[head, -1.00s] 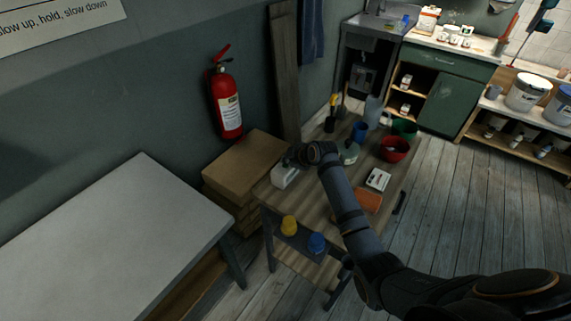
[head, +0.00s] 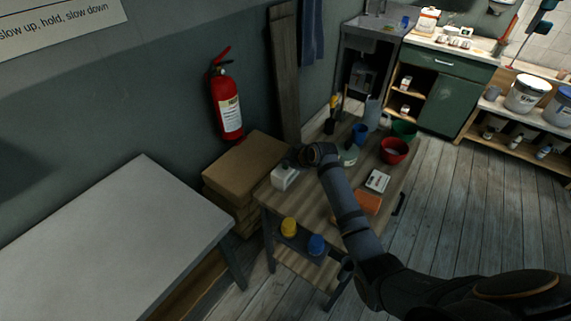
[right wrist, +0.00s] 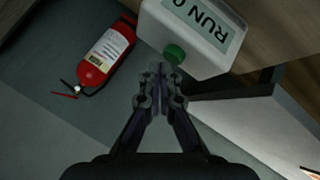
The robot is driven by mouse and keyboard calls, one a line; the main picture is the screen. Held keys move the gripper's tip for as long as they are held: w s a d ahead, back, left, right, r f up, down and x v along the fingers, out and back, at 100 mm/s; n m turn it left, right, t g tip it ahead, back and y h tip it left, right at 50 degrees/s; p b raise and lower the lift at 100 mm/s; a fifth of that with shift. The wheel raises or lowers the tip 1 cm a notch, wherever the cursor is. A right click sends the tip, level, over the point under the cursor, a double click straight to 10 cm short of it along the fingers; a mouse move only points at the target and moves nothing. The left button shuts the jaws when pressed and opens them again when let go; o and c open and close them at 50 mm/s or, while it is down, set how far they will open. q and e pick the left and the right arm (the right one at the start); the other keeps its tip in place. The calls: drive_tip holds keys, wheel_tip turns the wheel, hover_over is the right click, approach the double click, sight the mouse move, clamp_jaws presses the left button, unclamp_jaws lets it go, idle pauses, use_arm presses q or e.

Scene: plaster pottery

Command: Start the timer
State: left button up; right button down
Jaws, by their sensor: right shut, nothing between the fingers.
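The timer is a white box (head: 284,179) on the left end of the wooden worktable in the head view. In the right wrist view the timer (right wrist: 207,52) shows a green button (right wrist: 174,54) and a pale display; "RUN" and the start of a digit can be read. My right gripper (right wrist: 160,73) is shut and empty, its fingertips close to the green button; I cannot tell whether they touch it. In the head view the right gripper (head: 297,159) is at the timer's far right side, small and dark. My left gripper is not in view.
The worktable (head: 327,199) also holds a red bowl (head: 394,151), an orange block (head: 368,203), a small white device (head: 377,181) and a blue cup (head: 360,133). Cardboard boxes (head: 245,160) stand beside it, below a fire extinguisher (head: 228,104). A bare grey table (head: 110,235) is at left.

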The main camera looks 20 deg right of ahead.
sight(287, 167)
drive_tip(key=shift+r, duration=0.4)
wheel_tip(287, 167, up, 5)
drive_tip(key=p, duration=0.5)
drive_tip(key=shift+r, duration=0.1)
idle(0.6)
